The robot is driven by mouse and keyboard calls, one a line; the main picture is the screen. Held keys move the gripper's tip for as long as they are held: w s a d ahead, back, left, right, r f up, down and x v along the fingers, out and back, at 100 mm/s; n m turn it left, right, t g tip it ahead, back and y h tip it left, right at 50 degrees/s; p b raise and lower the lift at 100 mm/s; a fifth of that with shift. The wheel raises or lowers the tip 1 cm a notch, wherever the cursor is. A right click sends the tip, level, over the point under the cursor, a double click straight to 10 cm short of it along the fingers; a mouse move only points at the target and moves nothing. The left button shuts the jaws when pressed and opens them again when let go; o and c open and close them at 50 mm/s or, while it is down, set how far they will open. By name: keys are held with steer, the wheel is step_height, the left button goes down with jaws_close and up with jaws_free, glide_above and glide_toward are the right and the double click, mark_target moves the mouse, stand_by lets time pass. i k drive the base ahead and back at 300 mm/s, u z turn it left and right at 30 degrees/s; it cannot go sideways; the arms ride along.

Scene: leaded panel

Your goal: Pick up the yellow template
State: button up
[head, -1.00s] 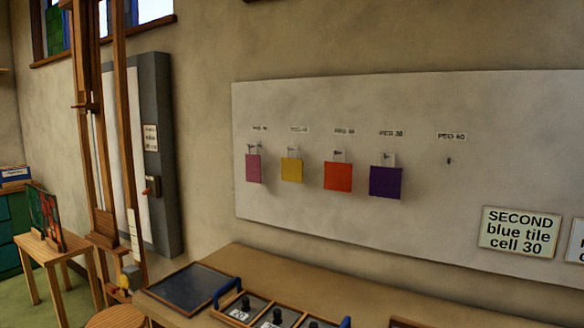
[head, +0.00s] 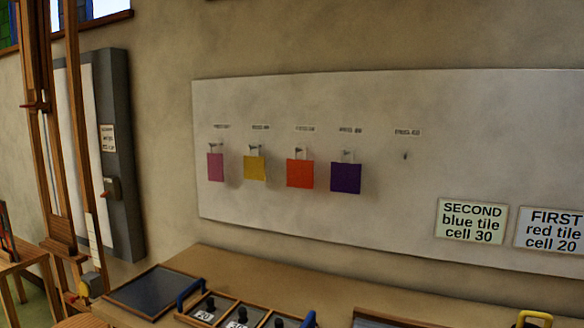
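The yellow template (head: 254,168) is a flat square hanging from a peg on the pale wall board, second from the left in the row. A pink template (head: 216,167) hangs to its left, and an orange-red template (head: 300,174) and a purple template (head: 346,178) hang to its right. Each hangs by a light tab under a small label. My gripper is not in view.
The pale board (head: 400,225) has an empty peg (head: 405,156) at right and cards reading SECOND (head: 471,222) and FIRST (head: 553,230). Below is a wooden bench (head: 260,275) with a dark panel (head: 150,291) and a divided tray (head: 195,322). A wooden easel (head: 60,245) stands left.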

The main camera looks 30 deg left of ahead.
mark_target(254, 167)
steer(key=z, duration=2.35)
steer(key=k, duration=2.25)
steer(key=u, duration=2.2)
